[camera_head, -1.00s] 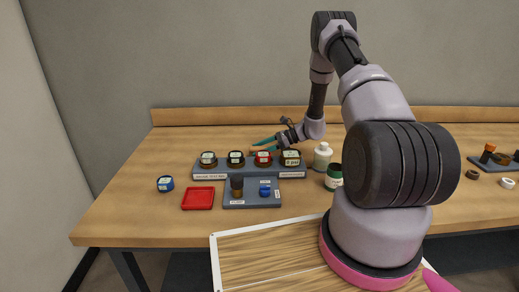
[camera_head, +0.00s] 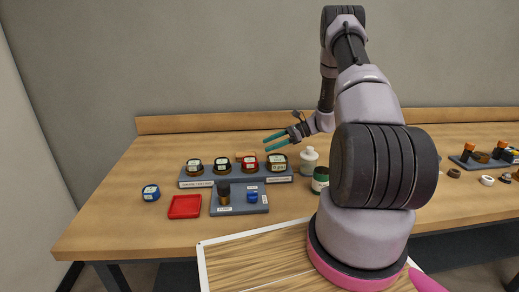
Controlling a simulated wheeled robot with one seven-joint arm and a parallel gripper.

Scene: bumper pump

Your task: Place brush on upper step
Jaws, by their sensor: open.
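A grey stepped rack (camera_head: 196,184) with a labelled front stands on the wooden table and carries a row of dark jars with coloured lids. A small orange-tan piece (camera_head: 245,156) shows just behind the jars at the rack's rear; it may be the brush, but its shape is mostly hidden and I cannot tell whether it touches the step. My gripper (camera_head: 267,146) has teal fingers that are apart and empty. It is above and to the right of the tan piece, over the rack's right end.
A white bottle (camera_head: 308,161) and a green jar (camera_head: 320,178) stand right of the rack, close to my arm. In front are a red tray (camera_head: 184,207), a blue roll (camera_head: 151,193) and a grey board (camera_head: 234,208) with parts. The table's left side is clear.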

